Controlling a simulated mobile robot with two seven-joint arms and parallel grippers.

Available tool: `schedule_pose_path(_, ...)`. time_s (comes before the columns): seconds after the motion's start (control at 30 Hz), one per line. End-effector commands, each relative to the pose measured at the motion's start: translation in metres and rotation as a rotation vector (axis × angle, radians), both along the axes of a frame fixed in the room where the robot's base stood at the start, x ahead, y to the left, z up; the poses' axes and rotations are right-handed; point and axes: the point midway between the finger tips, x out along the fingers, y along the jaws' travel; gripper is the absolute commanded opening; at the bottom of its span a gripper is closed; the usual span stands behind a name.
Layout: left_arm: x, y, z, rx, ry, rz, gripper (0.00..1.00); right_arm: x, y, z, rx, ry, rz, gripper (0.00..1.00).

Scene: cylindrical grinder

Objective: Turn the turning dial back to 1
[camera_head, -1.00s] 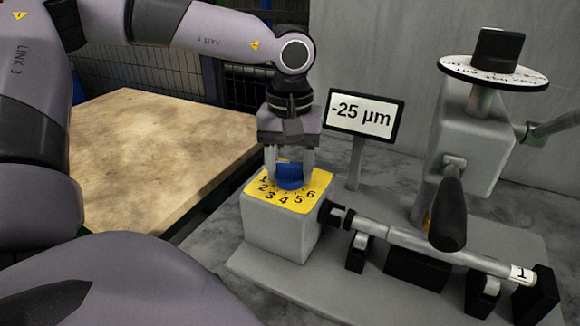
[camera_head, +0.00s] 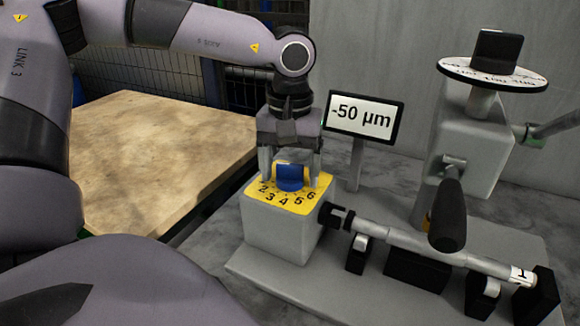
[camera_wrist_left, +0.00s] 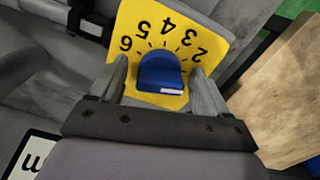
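The turning dial is a blue knob (camera_head: 290,178) on a yellow plate with black numbers (camera_head: 259,198), on top of a grey box. It also shows in the left wrist view (camera_wrist_left: 160,70), with a white mark on its side nearest my gripper. Numbers 2 to 6 are readable; the 1 is not visible in either current view. My left gripper (camera_head: 292,172) points down over the dial, open, with one finger on each side of the knob. In the left wrist view, gaps show between the knob and both fingers. My right gripper is not in view.
A display (camera_head: 361,117) behind the dial reads -50 µm. A shaft (camera_head: 430,247) with a label "1" lies right of the box, near a black handle (camera_head: 447,215). A white scale disc (camera_head: 530,80) tops the grey post. A wooden table (camera_head: 150,160) is at left.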

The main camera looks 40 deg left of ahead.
Motion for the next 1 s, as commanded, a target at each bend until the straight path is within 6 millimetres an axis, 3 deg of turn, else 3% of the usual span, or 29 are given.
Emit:
schedule_pose_path(0.17, 0.001, 0.001, 0.004, 0.002, -0.003, 0.002, 0.77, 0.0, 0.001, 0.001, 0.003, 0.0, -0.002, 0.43)
schedule_pose_path(0.6, 0.0, 0.0, 0.066, 0.002, -0.003, 0.001, 0.77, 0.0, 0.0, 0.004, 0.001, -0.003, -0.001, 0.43)
schedule_pose_path(1.0, 0.0, 0.0, 0.072, 0.0, 0.0, 0.0, 0.77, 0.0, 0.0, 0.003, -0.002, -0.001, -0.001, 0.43)
